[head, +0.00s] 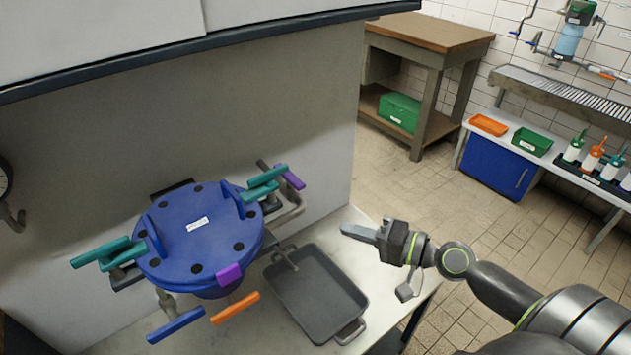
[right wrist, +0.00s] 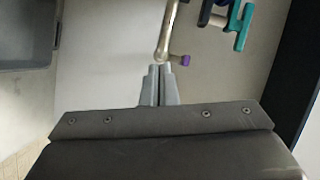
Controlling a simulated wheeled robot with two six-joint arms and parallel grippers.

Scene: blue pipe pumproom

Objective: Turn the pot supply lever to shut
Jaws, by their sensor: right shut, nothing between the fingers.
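A blue round pot (head: 195,245) with a small white label stands on the pale bench against the grey wall. Around it are levers: teal ones at left (head: 100,250) and right (head: 265,180), a purple one (head: 291,178) at upper right, a purple block (head: 229,274), an orange lever (head: 236,307) and a blue lever (head: 176,325) in front. I cannot read which is the pot supply lever. My right gripper (head: 346,229) is shut and empty, right of the pot and apart from it. In the right wrist view its fingertips (right wrist: 160,70) are near a metal pipe (right wrist: 166,32) and a purple end (right wrist: 184,60).
A dark grey tray (head: 335,312) lies on the bench between pot and gripper. A wooden table (head: 430,35), a green crate (head: 400,112) and a blue cabinet (head: 499,165) stand behind. The tiled floor between is clear.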

